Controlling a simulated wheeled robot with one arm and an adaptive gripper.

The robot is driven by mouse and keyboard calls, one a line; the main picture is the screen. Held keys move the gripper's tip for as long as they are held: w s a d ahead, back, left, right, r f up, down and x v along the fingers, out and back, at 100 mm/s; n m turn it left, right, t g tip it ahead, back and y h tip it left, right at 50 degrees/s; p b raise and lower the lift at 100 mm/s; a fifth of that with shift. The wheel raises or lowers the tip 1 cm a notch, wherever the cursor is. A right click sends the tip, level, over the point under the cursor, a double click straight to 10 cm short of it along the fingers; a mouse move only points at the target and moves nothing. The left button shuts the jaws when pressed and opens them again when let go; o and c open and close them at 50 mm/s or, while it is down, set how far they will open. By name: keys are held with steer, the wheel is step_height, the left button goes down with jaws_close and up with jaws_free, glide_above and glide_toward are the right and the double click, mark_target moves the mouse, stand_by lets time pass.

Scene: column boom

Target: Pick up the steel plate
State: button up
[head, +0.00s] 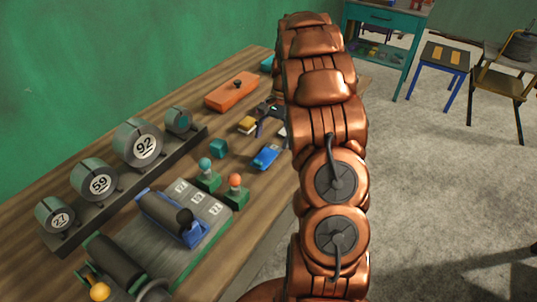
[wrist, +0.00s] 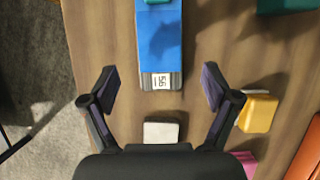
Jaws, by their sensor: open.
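My gripper (wrist: 160,88) is open in the wrist view, with its two dark fingers spread wide over the wooden table. A small pale grey square piece (wrist: 161,132), which may be the steel plate, lies between the finger bases. A blue block (wrist: 160,40) with a grey, labelled end lies ahead, its near end between the fingertips. Nothing is held. In the head view, my gripper (head: 268,108) shows small and dark beside my copper arm, which hides part of the table. No piece there is clearly the steel plate.
A yellow block (wrist: 258,112) lies just right of the right finger, with a pink piece (wrist: 245,160) below it. An orange box (head: 231,92) lies farther back. Numbered grey cylinders (head: 139,143) stand on a rack at left. The table edge borders grey floor.

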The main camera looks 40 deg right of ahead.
mark_target(269, 153)
steer(key=shift+p+x, duration=0.55)
steer(key=shift+x, duration=1.4)
steer(key=shift+c, duration=0.3)
jaws_close()
